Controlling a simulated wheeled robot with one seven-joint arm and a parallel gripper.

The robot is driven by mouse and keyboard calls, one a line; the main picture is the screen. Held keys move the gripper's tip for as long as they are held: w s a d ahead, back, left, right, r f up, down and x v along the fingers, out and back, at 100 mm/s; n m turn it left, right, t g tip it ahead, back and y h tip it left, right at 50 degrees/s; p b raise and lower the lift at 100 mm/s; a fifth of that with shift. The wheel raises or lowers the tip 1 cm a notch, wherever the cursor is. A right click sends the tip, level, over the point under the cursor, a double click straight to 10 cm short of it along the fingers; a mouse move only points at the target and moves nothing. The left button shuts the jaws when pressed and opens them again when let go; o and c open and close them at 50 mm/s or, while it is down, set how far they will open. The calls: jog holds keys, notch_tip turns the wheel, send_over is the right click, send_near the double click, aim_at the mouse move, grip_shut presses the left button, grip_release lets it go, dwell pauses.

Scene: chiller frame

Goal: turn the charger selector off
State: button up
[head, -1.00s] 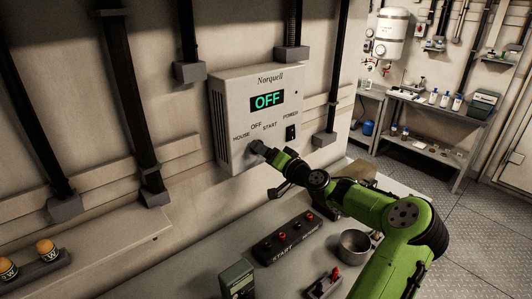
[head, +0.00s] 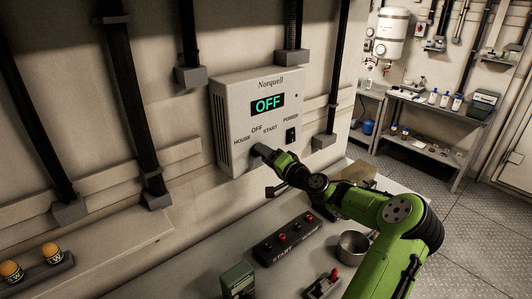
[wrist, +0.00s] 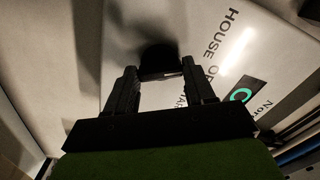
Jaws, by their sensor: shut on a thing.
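The charger box (head: 228,105) is a pale wall unit labelled Norquell, and its green display (head: 267,104) reads OFF. HOUSE, OFF and START labels arc above the dark selector knob (head: 257,151) low on its front. My gripper (head: 264,154) is at the knob, shut on it, and hides much of it in the head view. In the wrist view the dark knob (wrist: 160,58) sits between the two fingertips of my gripper (wrist: 160,78), against the pale panel (wrist: 120,25). The knob's pointer direction cannot be made out.
A black power switch (head: 291,136) is right of the knob. Below on the bench are a START-marked strip (head: 286,239), a metal cup (head: 354,244) and a green meter (head: 238,280). Orange-topped items (head: 50,251) stand at left. Conduits flank the box.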

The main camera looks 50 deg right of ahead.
jog(key=shift+m+p, duration=1.85)
jog(key=shift+m, duration=0.85)
jog(key=o, duration=1)
jog(key=shift+o, duration=0.2)
jog(key=shift+s, duration=0.15)
jog(key=s+a+b, duration=0.1)
jog(key=s+b, duration=0.1)
jog(key=s, duration=1.3)
jog(key=shift+s+a, duration=0.25)
jog(key=shift+a, duration=0.05)
